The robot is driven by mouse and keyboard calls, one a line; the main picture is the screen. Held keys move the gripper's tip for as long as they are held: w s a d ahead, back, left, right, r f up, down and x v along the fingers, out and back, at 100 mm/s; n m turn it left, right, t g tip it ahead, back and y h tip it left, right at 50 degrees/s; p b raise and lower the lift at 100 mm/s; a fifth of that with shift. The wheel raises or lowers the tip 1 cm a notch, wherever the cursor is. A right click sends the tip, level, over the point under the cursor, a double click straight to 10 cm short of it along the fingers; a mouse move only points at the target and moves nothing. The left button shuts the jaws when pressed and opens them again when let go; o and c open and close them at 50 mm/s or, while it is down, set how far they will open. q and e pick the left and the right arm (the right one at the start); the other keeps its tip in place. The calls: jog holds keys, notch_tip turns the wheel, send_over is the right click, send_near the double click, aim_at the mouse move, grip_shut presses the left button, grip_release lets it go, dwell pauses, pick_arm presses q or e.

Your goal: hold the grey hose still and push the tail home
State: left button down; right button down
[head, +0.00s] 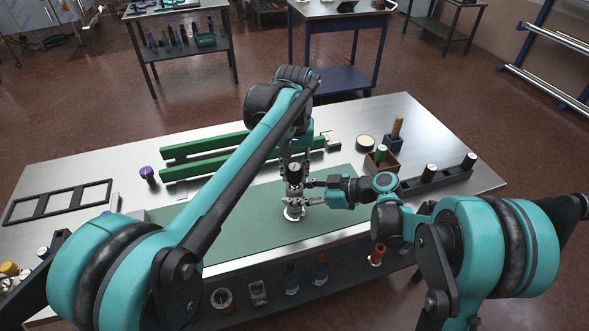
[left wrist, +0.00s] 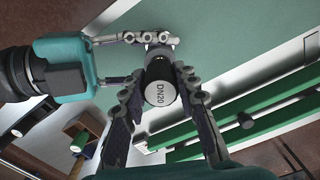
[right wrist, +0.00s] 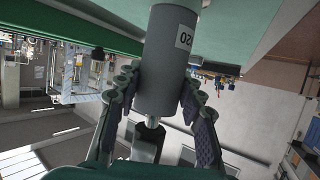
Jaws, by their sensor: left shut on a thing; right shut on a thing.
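The grey hose (right wrist: 168,75) stands upright on the green mat (head: 235,228), with a pale round foot (head: 293,213) below it. A white label on its side reads 20 in the right wrist view. My right gripper (head: 312,193) reaches in from the right and is shut on the hose. Above it, my left gripper (head: 293,180) points down and is shut on the tail (left wrist: 158,80), a dark cylinder with a white top marked DN20 (left wrist: 167,92). A short metal stem (right wrist: 152,122) shows between tail and hose; how deep it sits is hidden.
Two green rails (head: 205,146) lie behind the mat. A purple knob (head: 147,174) and black frame (head: 62,203) are left. A wooden box (head: 390,168) and black rack (head: 445,176) with capped cylinders stand right. A shelf below the front edge holds several small parts, including an orange spool (head: 376,256).

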pick_arm(q)
jog(key=shift+f, duration=1.05)
jog(key=c, duration=1.1)
grip_release()
jog(key=shift+o, duration=0.2)
notch_tip(320, 180, up, 12)
jog(key=shift+f, duration=0.1)
pick_arm(e)
jog(key=c, duration=0.9)
grip_release()
